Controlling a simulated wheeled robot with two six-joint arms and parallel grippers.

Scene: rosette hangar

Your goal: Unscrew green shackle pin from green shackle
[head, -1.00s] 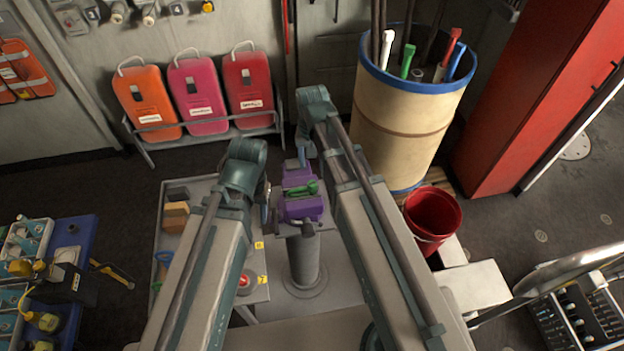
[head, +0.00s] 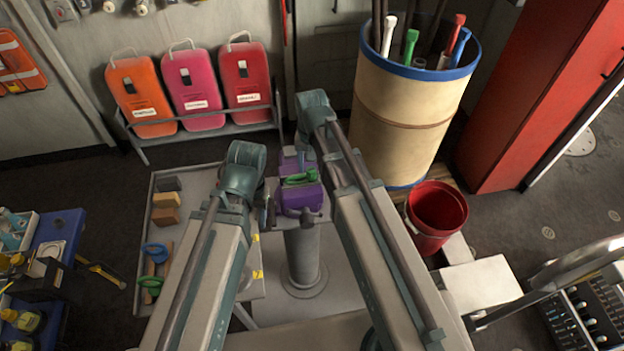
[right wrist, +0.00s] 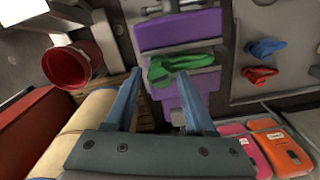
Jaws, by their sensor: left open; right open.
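The green shackle (head: 300,178) sits in the purple vise (head: 308,198) on a grey pedestal. In the right wrist view the shackle (right wrist: 180,64) lies across the purple vise (right wrist: 180,32). I cannot clearly tell the green pin from the shackle body. My right gripper (right wrist: 159,75) is open, with its two blue fingers apart; the shackle appears just beyond their tips and no grip on it shows. My left gripper (head: 267,208) is open just left of the vise in the head view, mostly hidden by its own wrist.
A grey tray table (head: 146,262) left of the vise holds brown blocks (head: 166,207) and blue- and green-handled tools (head: 153,250). A tan barrel (head: 405,125) and red bucket (head: 437,212) stand at right. Orange, pink and red cases (head: 193,90) stand behind.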

